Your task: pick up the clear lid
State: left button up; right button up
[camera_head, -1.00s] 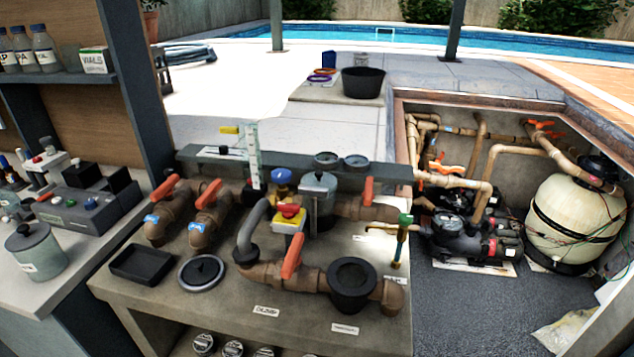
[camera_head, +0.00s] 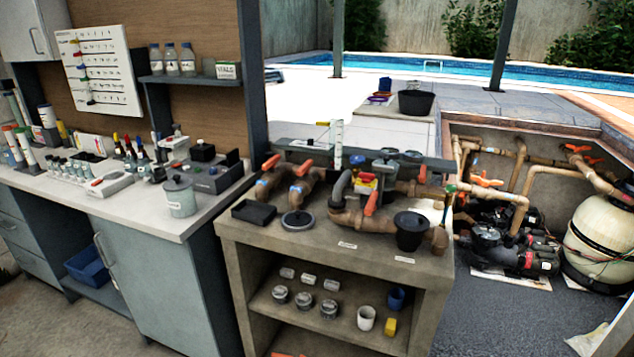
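A round lid (camera_head: 297,221) with a pale grey rim, a dark see-through-looking middle and a small knob lies flat on the concrete bench top (camera_head: 290,246). It is the only loose lid I see there and looks like the clear lid. A black shallow tray (camera_head: 254,212) is just left of it, and brown pipes with orange handles (camera_head: 371,202) run behind and to its right. Nothing covers the lid. Neither of my grippers is in view.
A black pot-like basket (camera_head: 410,233) stands at the bench's right end. A lidded grey canister (camera_head: 180,196) stands on the counter (camera_head: 130,212) to the left. Bare bench top lies in front of the lid.

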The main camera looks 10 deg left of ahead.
aim_at(386, 160)
jog(key=u, duration=0.9)
jog(key=i, duration=1.05)
jog(key=z, duration=0.45)
